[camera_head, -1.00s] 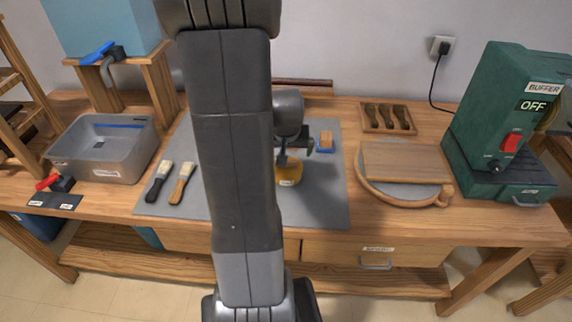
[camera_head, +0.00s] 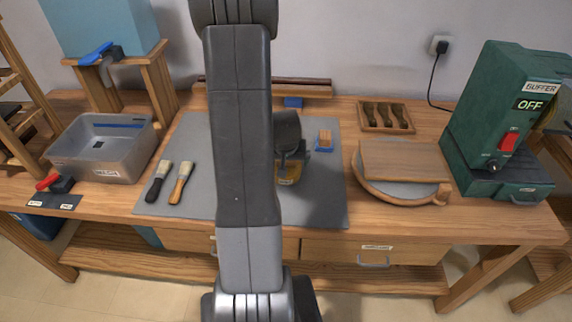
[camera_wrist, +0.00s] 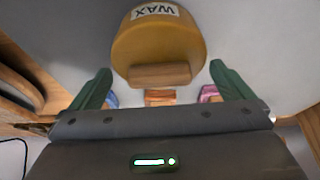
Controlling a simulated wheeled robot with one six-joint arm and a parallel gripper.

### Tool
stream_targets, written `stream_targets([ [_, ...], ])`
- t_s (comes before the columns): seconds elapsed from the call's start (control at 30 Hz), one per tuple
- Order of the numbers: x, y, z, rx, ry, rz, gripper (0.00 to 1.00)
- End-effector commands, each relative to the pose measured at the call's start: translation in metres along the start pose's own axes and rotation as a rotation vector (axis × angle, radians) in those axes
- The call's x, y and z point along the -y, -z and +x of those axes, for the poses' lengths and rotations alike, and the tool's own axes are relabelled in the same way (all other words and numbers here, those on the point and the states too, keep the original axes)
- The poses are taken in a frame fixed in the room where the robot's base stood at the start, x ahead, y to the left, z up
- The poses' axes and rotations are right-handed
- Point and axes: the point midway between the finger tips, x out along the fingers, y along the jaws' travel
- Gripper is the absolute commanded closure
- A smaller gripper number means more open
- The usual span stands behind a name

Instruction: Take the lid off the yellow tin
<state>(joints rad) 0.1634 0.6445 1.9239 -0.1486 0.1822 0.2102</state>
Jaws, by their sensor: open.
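The yellow tin (camera_head: 288,181) stands on the grey mat, partly hidden behind my wrist in the head view. In the wrist view the tin (camera_wrist: 160,42) shows large, with a WAX label reading upside down. A wooden bar (camera_wrist: 160,76) on the tin's near face looks like the lid's grip. My gripper (camera_wrist: 160,69) is open. Its green fingers stand apart on the left and right of the wooden bar, with clear gaps and no visible contact. In the head view my gripper's fingers are mostly hidden at the tin. I see no gap between lid and tin.
Two brushes (camera_head: 181,182) lie on the grey mat (camera_head: 325,205) at left. A round board (camera_head: 400,190) and green buffer machine (camera_head: 505,125) stand at right. A grey basin (camera_head: 105,150) stands at far left.

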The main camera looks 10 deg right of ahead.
Motion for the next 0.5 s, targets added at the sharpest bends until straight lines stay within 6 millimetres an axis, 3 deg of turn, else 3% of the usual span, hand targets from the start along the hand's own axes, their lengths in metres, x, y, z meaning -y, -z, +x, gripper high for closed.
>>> stream_targets([
  [0.2, 0.0, -0.0001, 0.0002, 0.0, 0.0, 0.0, 0.02],
  [0.37, -0.0001, -0.0002, 0.0001, 0.0, 0.0, 0.0, 0.32],
  [0.5, 0.0, -0.0002, 0.0001, 0.001, 0.0, 0.0, 0.32],
])
